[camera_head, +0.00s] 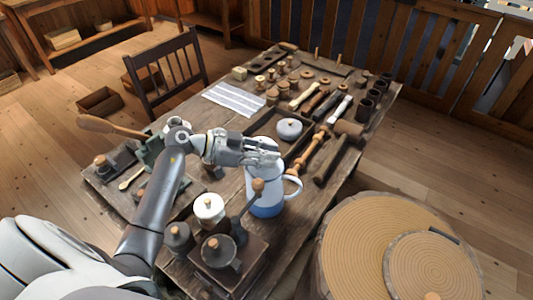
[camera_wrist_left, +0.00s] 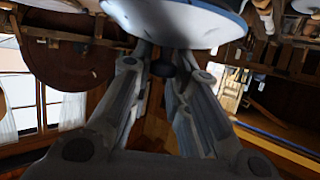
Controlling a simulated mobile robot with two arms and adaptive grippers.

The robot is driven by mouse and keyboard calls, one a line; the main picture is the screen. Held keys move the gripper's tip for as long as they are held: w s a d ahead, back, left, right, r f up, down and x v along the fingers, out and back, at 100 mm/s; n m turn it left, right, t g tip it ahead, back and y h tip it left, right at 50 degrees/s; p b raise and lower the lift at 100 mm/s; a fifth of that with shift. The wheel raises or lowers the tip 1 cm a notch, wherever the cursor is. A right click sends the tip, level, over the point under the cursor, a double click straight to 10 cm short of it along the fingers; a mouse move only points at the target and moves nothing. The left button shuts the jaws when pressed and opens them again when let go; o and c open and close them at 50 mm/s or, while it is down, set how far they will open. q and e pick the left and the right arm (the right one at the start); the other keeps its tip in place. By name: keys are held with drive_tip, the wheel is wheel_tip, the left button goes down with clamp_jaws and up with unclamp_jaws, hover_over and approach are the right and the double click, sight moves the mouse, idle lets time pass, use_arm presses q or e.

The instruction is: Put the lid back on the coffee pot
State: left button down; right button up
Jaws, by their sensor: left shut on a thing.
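The coffee pot (camera_head: 265,205), white above and blue below with a handle on its right, stands upright on the workbench. My left gripper (camera_head: 277,151) is directly over its top and hides the mouth. In the left wrist view the left gripper (camera_wrist_left: 168,62) is shut on a small dark knob. A broad white lid with a blue rim (camera_wrist_left: 190,20) fills the picture's top edge beside the knob. Whether the lid touches the pot is hidden. My right gripper is not in view.
A coffee grinder (camera_head: 219,253) with a wooden-knobbed crank stands just before the pot. A white jar (camera_head: 209,208) is to its left. A round white lidded piece (camera_head: 289,129) lies behind the pot. A mallet (camera_head: 338,150) and turned pieces crowd the right.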

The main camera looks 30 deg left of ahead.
use_arm(q)
drive_tip(key=shift+f, duration=0.2)
drive_tip(key=c, duration=1.3)
unclamp_jaws()
